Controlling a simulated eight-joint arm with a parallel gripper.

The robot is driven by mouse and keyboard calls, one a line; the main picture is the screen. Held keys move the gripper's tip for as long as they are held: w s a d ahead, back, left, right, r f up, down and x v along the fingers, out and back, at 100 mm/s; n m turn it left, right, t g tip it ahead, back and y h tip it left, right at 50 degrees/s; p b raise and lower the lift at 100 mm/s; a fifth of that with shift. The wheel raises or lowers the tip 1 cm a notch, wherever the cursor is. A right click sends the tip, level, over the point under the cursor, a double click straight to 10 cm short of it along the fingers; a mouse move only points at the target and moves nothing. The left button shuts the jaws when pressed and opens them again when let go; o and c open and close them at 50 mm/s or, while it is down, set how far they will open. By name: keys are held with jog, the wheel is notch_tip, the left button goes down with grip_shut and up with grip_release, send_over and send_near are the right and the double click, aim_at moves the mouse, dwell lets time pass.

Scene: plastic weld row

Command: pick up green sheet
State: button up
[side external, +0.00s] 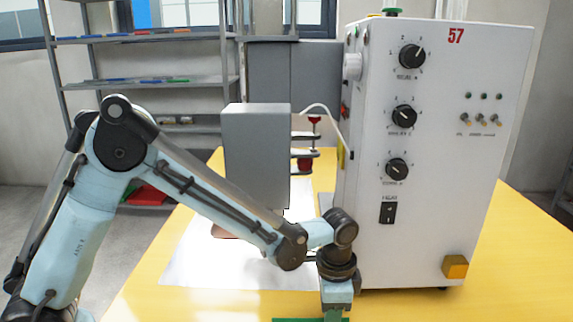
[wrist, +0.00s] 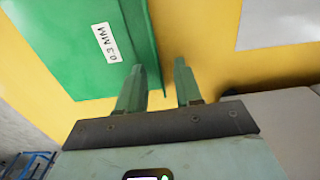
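The green sheet (wrist: 85,45) lies at the upper left of the wrist view, with a white "0.3 MM" label (wrist: 107,42) on it. In the side view only a thin green strip (side external: 290,320), likely the sheet, shows at the bottom edge. My gripper (wrist: 160,78) is open, with a gap between its two green fingers. I cannot tell whether either finger touches the sheet. In the side view the fingertips are cut off by the frame.
A large white control box (side external: 430,240) marked 57 stands on the yellow table (side external: 500,300), close to the right of my wrist. A grey machine (side external: 255,150) stands behind my forearm over a pale sheet (side external: 215,265). Shelves (side external: 150,85) stand at the back left.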

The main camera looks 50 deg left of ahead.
jog(key=shift+f, duration=0.15)
grip_shut()
dwell(0.4)
